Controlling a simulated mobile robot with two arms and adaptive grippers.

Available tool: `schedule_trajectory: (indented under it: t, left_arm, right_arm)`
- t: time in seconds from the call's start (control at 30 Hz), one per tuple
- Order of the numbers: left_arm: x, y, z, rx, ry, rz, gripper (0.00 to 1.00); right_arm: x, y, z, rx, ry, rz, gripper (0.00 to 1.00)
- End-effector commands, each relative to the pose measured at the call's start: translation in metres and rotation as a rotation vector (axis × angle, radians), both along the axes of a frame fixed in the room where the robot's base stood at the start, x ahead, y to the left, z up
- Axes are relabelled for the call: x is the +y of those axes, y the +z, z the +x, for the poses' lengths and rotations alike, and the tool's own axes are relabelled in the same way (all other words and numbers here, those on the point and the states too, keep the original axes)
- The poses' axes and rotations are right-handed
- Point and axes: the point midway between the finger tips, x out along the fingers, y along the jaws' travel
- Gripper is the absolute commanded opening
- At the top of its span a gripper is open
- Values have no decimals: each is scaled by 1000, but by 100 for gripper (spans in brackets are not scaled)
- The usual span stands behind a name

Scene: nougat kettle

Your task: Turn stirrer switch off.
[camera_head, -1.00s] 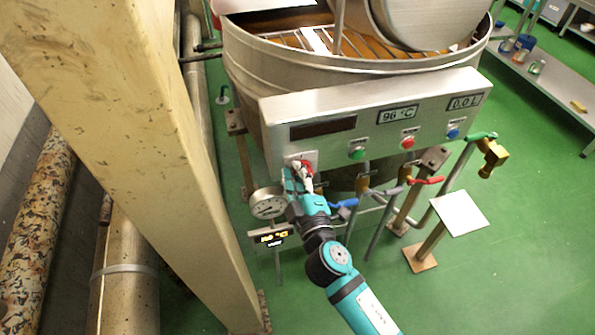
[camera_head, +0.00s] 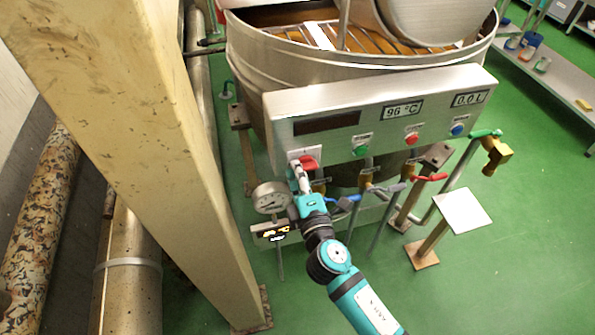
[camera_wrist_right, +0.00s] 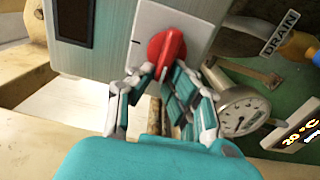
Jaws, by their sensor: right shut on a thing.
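The red stirrer switch knob (camera_head: 309,162) sits on a pale plate at the left end of the kettle's steel control panel. In the right wrist view the knob (camera_wrist_right: 167,50) stands out from its white plate (camera_wrist_right: 150,18), tilted a little, with a short dark mark on the plate to its left. My right gripper (camera_head: 302,176) reaches the panel from below. In the wrist view its fingers (camera_wrist_right: 160,76) are closed around the lower part of the knob, partly hiding it. My left gripper is not in view.
A pressure gauge (camera_head: 271,197) and a lit display (camera_head: 274,233) stand just left of my right arm. Blue (camera_head: 346,203) and red (camera_head: 430,178) valve levers are below the panel. A thick beige post (camera_head: 150,130) rises at left.

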Motion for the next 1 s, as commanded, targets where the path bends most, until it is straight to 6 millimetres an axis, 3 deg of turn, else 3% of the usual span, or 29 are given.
schedule_trajectory:
  t: [0.3, 0.33, 0.5, 0.8, 1.0]
  left_arm:
    - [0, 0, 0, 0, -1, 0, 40]
    - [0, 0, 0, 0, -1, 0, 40]
    - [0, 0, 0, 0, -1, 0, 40]
    - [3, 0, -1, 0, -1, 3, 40]
    - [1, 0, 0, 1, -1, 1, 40]
  right_arm:
    - [0, -1, 0, 0, 0, -6, 0]
    - [0, -1, 0, 0, 1, -6, 14]
    - [0, -1, 0, 1, 1, -4, 36]
    - [-1, -1, -3, 0, 0, -2, 36]
    - [-9, -2, -29, 4, 1, -1, 36]
